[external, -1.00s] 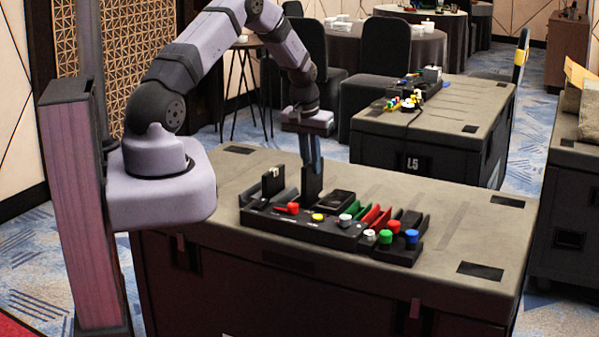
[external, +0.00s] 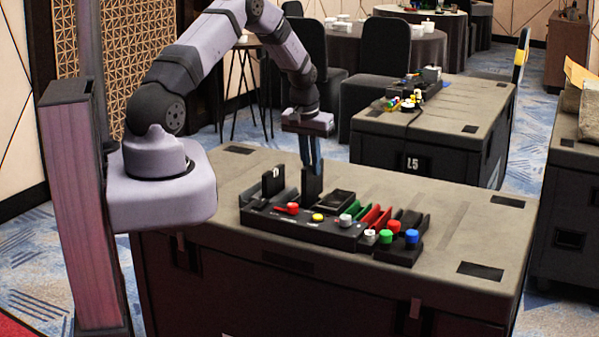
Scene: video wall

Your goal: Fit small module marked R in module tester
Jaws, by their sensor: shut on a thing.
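The module tester (external: 300,226) is a low black unit on the case top, with a red lever, a yellow button and a pale knob along its front. My gripper (external: 312,169) points down over the back of the tester, left of its middle. It is shut on a dark upright small module (external: 312,187). The module's lower end is at the tester, but I cannot tell whether it is seated. No R can be read on it. Another dark upright module (external: 272,181) with a small pale mark stands to its left.
Green and red bins (external: 372,216) sit right of the tester's middle. White, green, red and blue knobs stand at its right end. The dark case top (external: 460,212) is clear to the right. A second case (external: 455,125) with similar equipment stands behind.

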